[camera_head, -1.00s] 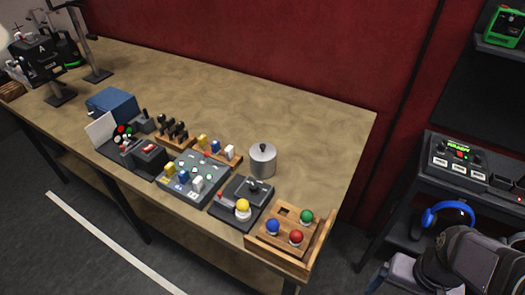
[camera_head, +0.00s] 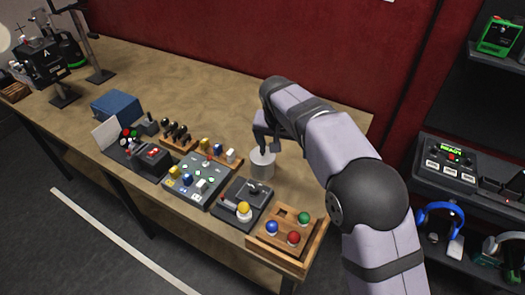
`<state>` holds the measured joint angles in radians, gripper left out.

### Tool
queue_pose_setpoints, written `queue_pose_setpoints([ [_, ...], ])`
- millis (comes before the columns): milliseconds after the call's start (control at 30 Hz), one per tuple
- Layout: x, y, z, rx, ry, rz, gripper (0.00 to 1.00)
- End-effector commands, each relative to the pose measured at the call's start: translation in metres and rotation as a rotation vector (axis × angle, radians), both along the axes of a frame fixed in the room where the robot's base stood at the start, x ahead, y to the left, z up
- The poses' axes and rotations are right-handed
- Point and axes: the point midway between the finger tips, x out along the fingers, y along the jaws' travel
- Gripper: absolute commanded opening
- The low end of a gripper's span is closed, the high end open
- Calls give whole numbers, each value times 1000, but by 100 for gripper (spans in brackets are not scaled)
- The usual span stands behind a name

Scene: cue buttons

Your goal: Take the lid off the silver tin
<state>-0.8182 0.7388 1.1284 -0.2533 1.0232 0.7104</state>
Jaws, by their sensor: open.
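The silver tin (camera_head: 263,168) stands upright on the table, right of the middle. Its lid is on top, and the dark knob seen a second ago is now largely hidden behind my gripper. My gripper (camera_head: 263,149) is directly above the lid, pointing down, with its jaws open around or close to the knob. I cannot tell whether the fingers touch the knob or the lid.
The wooden table (camera_head: 190,85) is clear behind the tin. In front are a grey joystick box (camera_head: 232,213), a button panel (camera_head: 187,190) and a wooden box with coloured balls (camera_head: 262,240). A dark shelf (camera_head: 480,190) with headphones stands at right.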

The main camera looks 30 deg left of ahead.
Motion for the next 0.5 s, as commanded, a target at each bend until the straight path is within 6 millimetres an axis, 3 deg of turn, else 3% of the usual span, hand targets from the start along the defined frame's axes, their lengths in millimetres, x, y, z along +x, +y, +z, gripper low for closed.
queue_pose_setpoints([
  [33, -5, 21, 3, 10, -12, 10, 90],
  [200, -15, 58, 8, 33, -39, 17, 90],
  [500, -17, 68, 5, 40, -45, 17, 90],
])
